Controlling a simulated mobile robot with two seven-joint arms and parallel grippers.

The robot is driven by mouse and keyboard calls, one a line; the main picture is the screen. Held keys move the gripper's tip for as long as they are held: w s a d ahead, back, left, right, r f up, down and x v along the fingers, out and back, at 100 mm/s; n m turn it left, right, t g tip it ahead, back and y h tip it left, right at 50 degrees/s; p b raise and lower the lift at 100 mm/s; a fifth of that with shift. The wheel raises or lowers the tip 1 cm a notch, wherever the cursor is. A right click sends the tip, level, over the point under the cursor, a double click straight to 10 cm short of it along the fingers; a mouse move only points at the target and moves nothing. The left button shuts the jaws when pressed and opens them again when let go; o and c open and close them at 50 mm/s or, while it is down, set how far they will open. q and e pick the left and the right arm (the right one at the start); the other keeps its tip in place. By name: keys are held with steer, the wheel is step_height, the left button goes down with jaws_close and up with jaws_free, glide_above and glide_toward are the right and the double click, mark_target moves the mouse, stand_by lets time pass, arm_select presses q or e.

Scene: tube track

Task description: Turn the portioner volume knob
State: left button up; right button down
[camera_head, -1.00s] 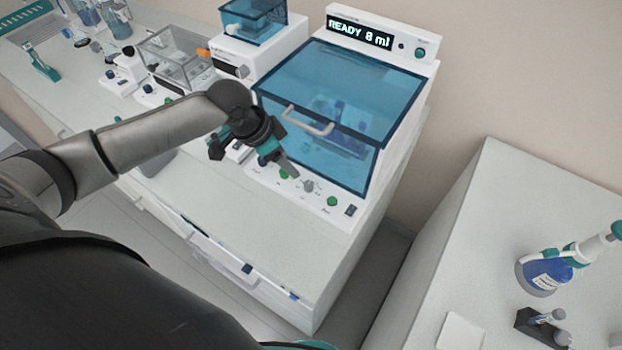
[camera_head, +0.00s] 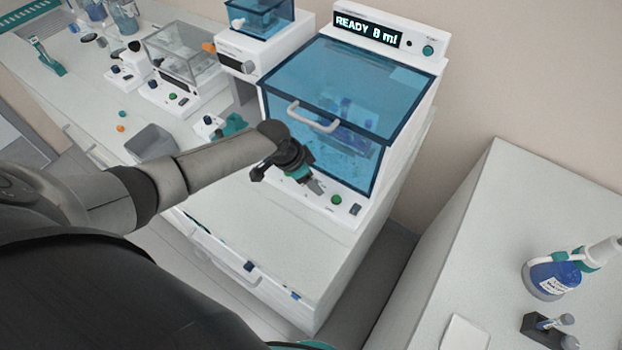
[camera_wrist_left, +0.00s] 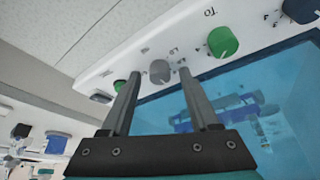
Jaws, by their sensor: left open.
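The portioner (camera_head: 400,150) is a white cabinet with a blue see-through front; its display (camera_head: 368,30) reads "READY 8 ml". In the left wrist view its front panel carries a grey knob (camera_wrist_left: 160,70), a larger green knob (camera_wrist_left: 223,42), a dark blue knob (camera_wrist_left: 300,9) and a small green button (camera_wrist_left: 120,86). The labels are too small to read. My left gripper (camera_head: 318,187) is at the panel, fingers open (camera_wrist_left: 158,76). The grey knob appears between the fingertips; I cannot tell whether they touch it. My right gripper is out of view.
The cabinet's handle (camera_head: 314,117) juts out above my left gripper. Bare bench (camera_head: 290,245) lies in front. A separate bench (camera_head: 450,240) at right holds a blue-liquid bottle (camera_head: 552,277).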

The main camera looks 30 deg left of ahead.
arm_select(q)
jaws_close()
stand_by(0.6)
